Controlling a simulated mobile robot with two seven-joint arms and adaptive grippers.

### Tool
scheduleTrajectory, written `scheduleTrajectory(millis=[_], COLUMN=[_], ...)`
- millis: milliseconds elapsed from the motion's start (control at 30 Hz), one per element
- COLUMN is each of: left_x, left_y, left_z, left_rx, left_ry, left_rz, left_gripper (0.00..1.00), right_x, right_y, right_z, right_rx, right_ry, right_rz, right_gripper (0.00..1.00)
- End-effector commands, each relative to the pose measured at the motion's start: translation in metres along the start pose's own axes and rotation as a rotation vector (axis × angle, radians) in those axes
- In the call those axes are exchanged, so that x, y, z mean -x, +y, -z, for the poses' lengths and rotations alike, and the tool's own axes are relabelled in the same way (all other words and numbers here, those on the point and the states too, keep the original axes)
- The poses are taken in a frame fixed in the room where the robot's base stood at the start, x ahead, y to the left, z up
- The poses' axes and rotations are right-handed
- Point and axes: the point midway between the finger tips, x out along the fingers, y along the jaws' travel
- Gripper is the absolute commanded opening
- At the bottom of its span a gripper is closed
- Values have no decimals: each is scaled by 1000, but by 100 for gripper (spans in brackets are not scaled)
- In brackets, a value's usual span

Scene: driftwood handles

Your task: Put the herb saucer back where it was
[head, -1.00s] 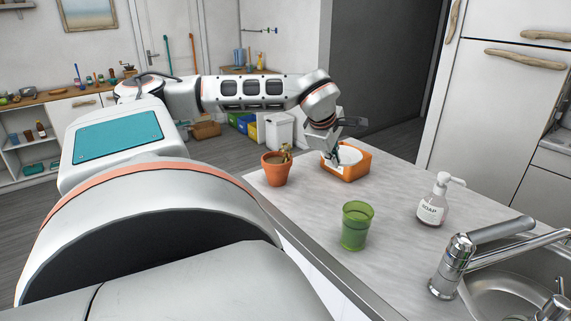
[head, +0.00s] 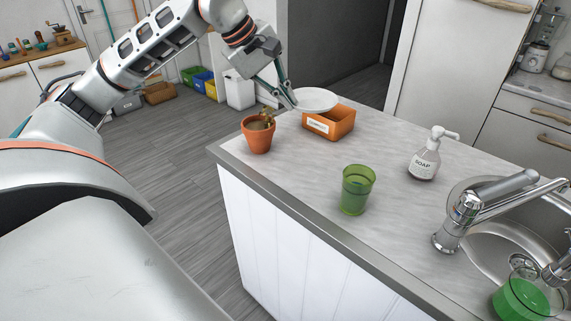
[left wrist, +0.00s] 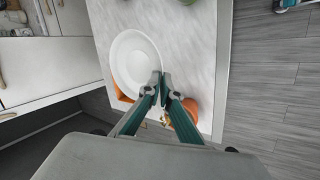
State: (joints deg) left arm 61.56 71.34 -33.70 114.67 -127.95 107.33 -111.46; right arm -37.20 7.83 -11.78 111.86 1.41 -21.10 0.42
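The herb saucer is a white round dish (head: 314,99), held above the orange box in the head view. It also shows large in the left wrist view (left wrist: 134,62). My left gripper (head: 292,104) is shut on the saucer's near rim; its fingertips (left wrist: 160,82) meet at that rim in the left wrist view. A terracotta pot with a small plant (head: 257,136) stands on the counter to the left of the orange box. My right gripper is in neither view.
The orange box (head: 330,125) with a white label stands on the counter (head: 290,165) below the saucer. A green glass (head: 356,190), a soap bottle (head: 425,160) and the tap (head: 465,210) by the sink stand nearer or to the right. Counter between pot and glass is clear.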

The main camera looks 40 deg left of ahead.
Motion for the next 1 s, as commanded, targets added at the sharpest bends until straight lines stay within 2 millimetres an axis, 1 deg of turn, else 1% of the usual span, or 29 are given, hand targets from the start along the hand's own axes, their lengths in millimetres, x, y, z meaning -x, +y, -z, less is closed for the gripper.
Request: scheduleTrajectory(millis=[67,167,467,733,900,1000], left_x=[0,-8,-61,-108,-129,-134], left_y=[4,-1,-36,-66,-79,-82], left_z=[-4,-6,-6,-6,-6,-5], left_rx=[-19,-27,-26,-26,-24,-26], left_ry=[-11,-17,-18,-18,-18,-15], left_rz=[-3,1,4,4,2,-1], left_gripper=[0,0,0,0,0,0], right_x=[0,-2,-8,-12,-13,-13], right_y=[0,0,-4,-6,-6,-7], right_z=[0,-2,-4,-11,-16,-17], right_rx=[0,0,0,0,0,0], right_ry=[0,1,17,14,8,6], right_rz=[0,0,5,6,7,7], right_gripper=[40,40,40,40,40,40])
